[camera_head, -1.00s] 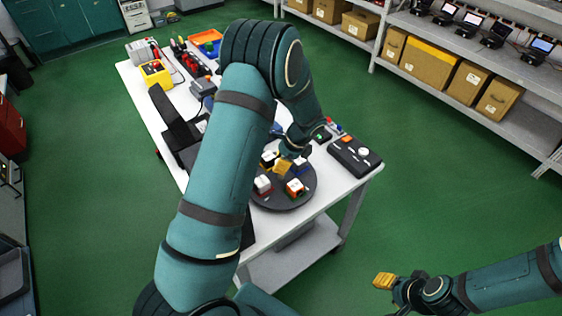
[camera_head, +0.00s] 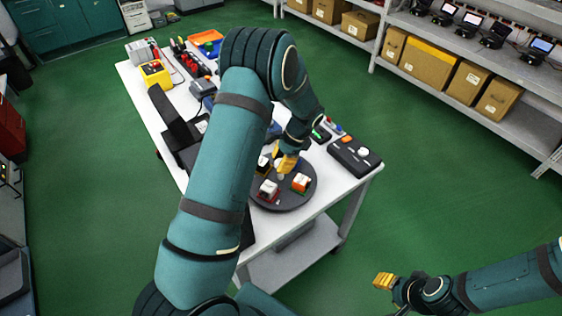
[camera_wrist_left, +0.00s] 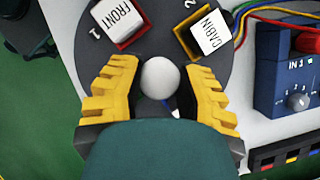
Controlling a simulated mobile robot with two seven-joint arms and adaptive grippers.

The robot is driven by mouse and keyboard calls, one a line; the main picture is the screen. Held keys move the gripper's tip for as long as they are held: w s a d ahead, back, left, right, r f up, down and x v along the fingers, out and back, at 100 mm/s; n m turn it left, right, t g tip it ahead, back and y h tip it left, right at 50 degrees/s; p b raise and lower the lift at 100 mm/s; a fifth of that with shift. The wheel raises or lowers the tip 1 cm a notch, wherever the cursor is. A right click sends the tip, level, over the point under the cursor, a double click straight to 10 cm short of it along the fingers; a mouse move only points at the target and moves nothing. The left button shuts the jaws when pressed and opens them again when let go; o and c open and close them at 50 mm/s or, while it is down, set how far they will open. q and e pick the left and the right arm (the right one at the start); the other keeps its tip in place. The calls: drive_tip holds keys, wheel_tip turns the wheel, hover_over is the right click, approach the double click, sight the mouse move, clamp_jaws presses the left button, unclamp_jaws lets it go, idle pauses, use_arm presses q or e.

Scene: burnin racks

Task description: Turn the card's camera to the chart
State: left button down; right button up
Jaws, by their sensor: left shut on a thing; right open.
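A dark round turntable (camera_head: 284,204) sits on the near end of the white table and carries several small coloured blocks. In the left wrist view its top (camera_wrist_left: 165,28) shows a white block marked FRONT (camera_wrist_left: 122,17) beside a 1 and a white block marked CABIN (camera_wrist_left: 208,35) beside a 2. My left gripper (camera_head: 285,165) is over the turntable's middle. In the left wrist view, its yellow fingers are shut on a white round knob (camera_wrist_left: 160,77). My right gripper (camera_head: 384,282) is open and empty, off the table. I cannot pick out the card or chart.
A black box with buttons (camera_head: 355,156) sits right of the turntable. A blue box with a dial (camera_wrist_left: 290,80) and wires is close by in the left wrist view. A black angled device (camera_head: 172,118), a yellow box (camera_head: 155,73) and an orange tray (camera_head: 207,44) fill the table's far part.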

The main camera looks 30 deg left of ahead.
use_arm(q)
drive_tip(key=shift+s+f+n+g+h, duration=0.1)
drive_tip(key=shift+n+g+h, duration=0.35)
drive_tip(key=shift+n, duration=1.25)
drive_tip(key=shift+s+f+n+g+h, duration=0.2)
drive_tip(key=shift+n+h, duration=0.45)
drive_tip(key=shift+n, duration=1.05)
drive_tip(key=shift+n+h+b, duration=0.15)
drive_tip(key=shift+n+h, duration=0.4)
drive_tip(key=shift+n, duration=0.8)
drive_tip(key=shift+n+h+b, duration=0.15)
drive_tip(key=shift+n+h, duration=0.4)
drive_tip(key=shift+n, duration=0.8)
drive_tip(key=shift+w+r+n, duration=0.1)
drive_tip(key=shift+n, duration=0.4)
drive_tip(key=c, duration=0.5)
unclamp_jaws()
drive_tip(key=shift+c, duration=0.2)
drive_tip(key=shift+r, duration=0.1)
drive_tip(key=shift+w+r, duration=0.1)
drive_tip(key=shift+w, duration=0.05)
drive_tip(key=v, duration=1.1)
drive_tip(key=shift+a+r, duration=0.25)
drive_tip(key=shift+r, duration=0.15)
drive_tip(key=shift+f, duration=0.1)
